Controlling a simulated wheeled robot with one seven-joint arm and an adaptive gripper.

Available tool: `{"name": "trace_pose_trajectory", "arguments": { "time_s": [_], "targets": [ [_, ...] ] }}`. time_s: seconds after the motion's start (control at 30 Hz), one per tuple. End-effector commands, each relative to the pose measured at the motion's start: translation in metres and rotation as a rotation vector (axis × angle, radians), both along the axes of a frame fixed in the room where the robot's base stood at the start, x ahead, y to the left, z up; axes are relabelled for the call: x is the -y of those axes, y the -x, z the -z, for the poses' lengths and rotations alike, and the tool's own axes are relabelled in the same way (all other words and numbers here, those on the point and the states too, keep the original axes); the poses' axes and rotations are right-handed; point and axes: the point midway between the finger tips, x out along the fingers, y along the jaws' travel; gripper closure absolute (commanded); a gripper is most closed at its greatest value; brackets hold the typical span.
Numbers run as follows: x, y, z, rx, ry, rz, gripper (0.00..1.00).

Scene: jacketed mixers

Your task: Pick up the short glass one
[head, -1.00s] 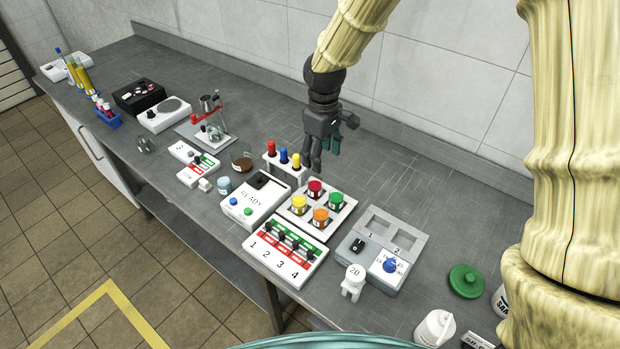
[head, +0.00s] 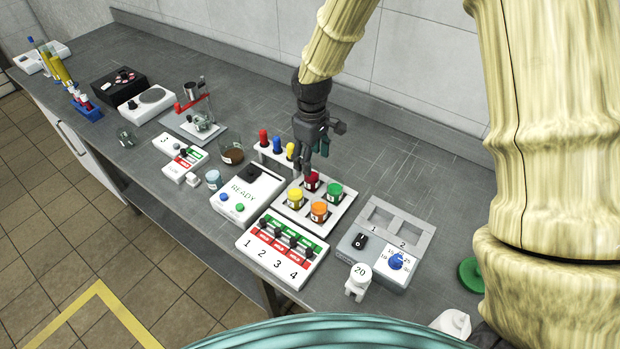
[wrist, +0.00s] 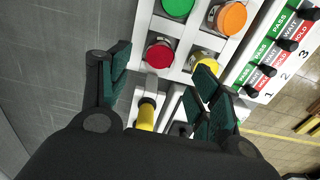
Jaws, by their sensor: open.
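Several small glass vessels stand on the bench in the head view, and I cannot tell which one the task means. A low clear glass (head: 127,138) stands near the front edge at left. A clear glass beaker with brown contents (head: 232,155) stands left of the bottle rack. A small jar with pale blue contents (head: 214,180) is in front of it. My gripper (head: 317,157) is open and empty, above the back of the tray of coloured-lidded jars.
The white jar tray (head: 336,213) holds red, green, yellow and orange lidded jars. A rack with red, blue and yellow tops (head: 277,146) is beside my gripper. A READY box (head: 246,193), switch panel (head: 282,250) and two-well unit (head: 385,240) crowd the front.

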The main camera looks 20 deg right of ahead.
Motion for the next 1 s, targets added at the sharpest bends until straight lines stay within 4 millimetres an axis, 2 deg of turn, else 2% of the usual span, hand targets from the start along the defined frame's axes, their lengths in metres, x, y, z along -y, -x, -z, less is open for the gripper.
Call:
{"name": "trace_pose_trajectory", "arguments": {
  "time_s": [0.33,0.73,1.0],
  "targets": [
    [-0.001,0.000,0.014,-0.001,0.001,-0.004,0.37],
    [0.000,-0.001,0.050,-0.002,0.000,-0.004,0.37],
    [-0.001,-0.001,0.061,0.000,0.000,-0.006,0.37]
  ]
}}
